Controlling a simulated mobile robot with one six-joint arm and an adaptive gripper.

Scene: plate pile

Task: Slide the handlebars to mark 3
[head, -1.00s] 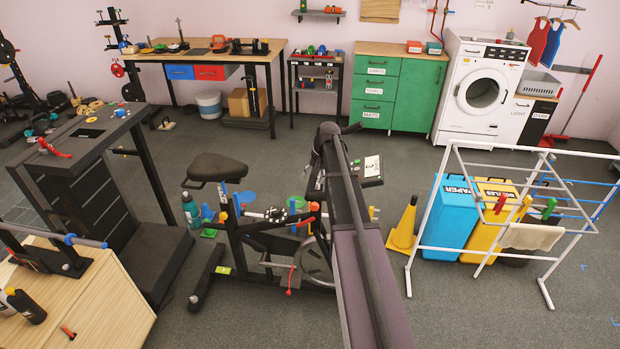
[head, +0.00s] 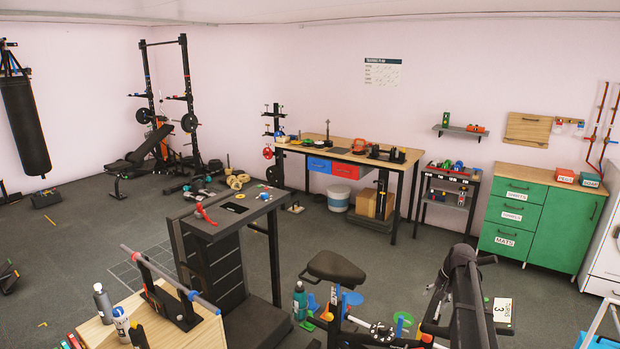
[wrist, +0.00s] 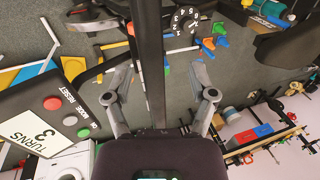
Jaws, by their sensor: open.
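The exercise bike shows at the lower middle of the head view, with its black seat (head: 335,268). Its console (head: 503,310) reads 3 TURNS and also shows in the wrist view (wrist: 38,132). Dark handlebar ends (head: 486,260) stick out beside my arm. In the wrist view my gripper (wrist: 162,72) is open. A long dark bar (wrist: 148,50), apparently part of the handlebars, runs between its spread fingers. I cannot tell whether they touch it. My arm hides much of the handlebars in the head view. I cannot make out their mark 3.
A numbered dial (wrist: 186,18) and coloured knobs sit by the bike. A dark stepped machine (head: 225,265) and a wooden box top (head: 200,335) stand to the left. A green cabinet (head: 535,215) and a workbench (head: 350,152) stand behind. Open floor lies at the far left.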

